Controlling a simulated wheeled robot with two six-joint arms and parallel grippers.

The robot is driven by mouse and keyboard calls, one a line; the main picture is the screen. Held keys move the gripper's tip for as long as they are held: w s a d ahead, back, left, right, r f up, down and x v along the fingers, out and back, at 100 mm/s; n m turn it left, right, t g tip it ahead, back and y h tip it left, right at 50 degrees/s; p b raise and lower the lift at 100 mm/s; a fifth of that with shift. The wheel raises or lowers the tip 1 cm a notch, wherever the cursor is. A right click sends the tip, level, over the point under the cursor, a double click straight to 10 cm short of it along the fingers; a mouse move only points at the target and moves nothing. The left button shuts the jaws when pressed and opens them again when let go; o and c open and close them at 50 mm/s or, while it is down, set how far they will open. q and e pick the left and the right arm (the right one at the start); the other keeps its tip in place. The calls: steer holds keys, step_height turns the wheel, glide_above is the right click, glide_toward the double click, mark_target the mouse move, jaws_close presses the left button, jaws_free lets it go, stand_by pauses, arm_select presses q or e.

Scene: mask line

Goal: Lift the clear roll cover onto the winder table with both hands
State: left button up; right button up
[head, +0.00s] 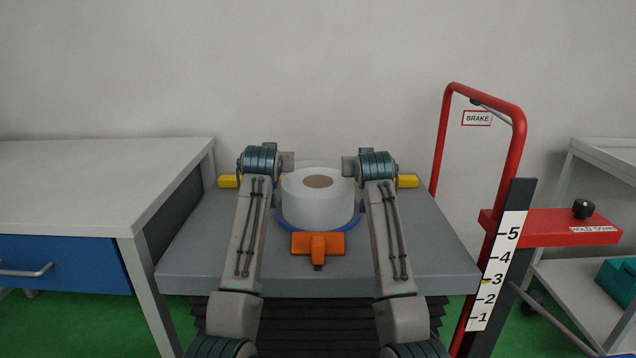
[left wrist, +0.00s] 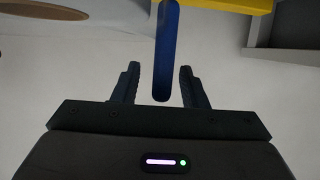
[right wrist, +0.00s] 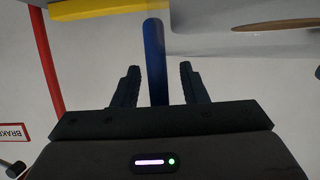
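The clear roll cover, with a blue rim (head: 358,222) at its base, appears to stand around a white roll (head: 316,205) on the grey lift table (head: 210,262). My left gripper (head: 288,160) is at the cover's left side and my right gripper (head: 348,165) at its right side. In the left wrist view a blue bar (left wrist: 166,50) is between the open fingers, apart from both. In the right wrist view another blue bar (right wrist: 155,60) is between the open fingers. The bars look like the cover's handles; their joint to it is unclear.
A white-topped table (head: 90,185) with a blue drawer (head: 65,265) is at left. An orange block (head: 318,244) is at the roll's front. Yellow blocks (head: 228,181) are beside my grippers. A red frame (head: 515,150) with a numbered scale (head: 497,270) and a cart (head: 605,150) are at right.

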arm_select(q)
jaws_close()
arm_select(e)
jaws_close()
arm_select(q)
steer(key=shift+r, duration=0.1)
